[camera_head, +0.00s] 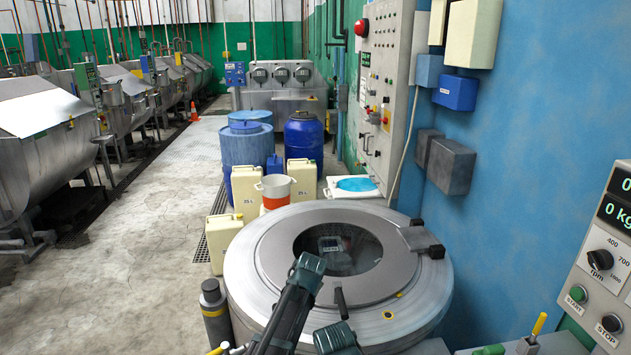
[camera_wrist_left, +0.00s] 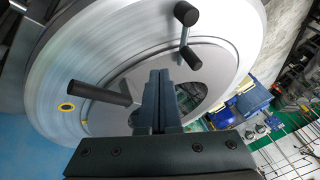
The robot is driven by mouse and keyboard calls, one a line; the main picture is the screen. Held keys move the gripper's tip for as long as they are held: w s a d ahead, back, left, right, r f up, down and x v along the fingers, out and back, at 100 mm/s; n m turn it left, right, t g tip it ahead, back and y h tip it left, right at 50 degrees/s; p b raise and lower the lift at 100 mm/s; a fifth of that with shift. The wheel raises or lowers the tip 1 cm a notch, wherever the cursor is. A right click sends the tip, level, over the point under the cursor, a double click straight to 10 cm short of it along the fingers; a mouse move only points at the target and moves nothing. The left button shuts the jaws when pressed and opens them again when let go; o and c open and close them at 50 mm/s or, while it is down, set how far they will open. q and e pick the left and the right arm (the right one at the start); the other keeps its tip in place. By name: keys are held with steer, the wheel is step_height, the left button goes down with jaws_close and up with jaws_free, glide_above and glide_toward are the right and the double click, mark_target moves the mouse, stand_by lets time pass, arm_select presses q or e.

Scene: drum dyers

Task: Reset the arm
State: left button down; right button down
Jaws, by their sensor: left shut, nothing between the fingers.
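My left gripper (camera_wrist_left: 160,78) shows in the left wrist view with its two dark fingers together and nothing between them. It points toward the round steel lid (camera_wrist_left: 105,125) of a drum machine, and I see no contact.
The lid has a round dark window (camera_head: 345,250), a black handle (camera_head: 340,303) and a dark block (camera_head: 425,241) at its edge. A control panel (camera_head: 605,260) is at right. Cream canisters (camera_head: 222,240) and blue drums (camera_head: 304,138) stand behind.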

arm_select(q)
steer(key=s+a+f+n+g, duration=0.1)
steer(key=s+a+n+g, duration=0.1)
steer(key=s+a, duration=0.5)
steer(key=s+a+f+n+g+h, duration=0.1)
steer(key=s+a+n, duration=0.1)
steer(key=s, duration=0.9)
steer(key=s+a+f+n+g, duration=0.1)
steer(key=s+a+n+g, duration=0.1)
steer(key=s+a, duration=0.5)
steer(key=s+d+m, duration=0.1)
steer(key=s+d, duration=0.3)
steer(key=d, duration=0.2)
steer(key=s+d+m+g+y, duration=0.1)
steer(key=s+d+m, duration=0.1)
steer(key=s+d, duration=0.2)
steer(key=d, duration=0.3)
steer(key=shift+m, duration=0.3)
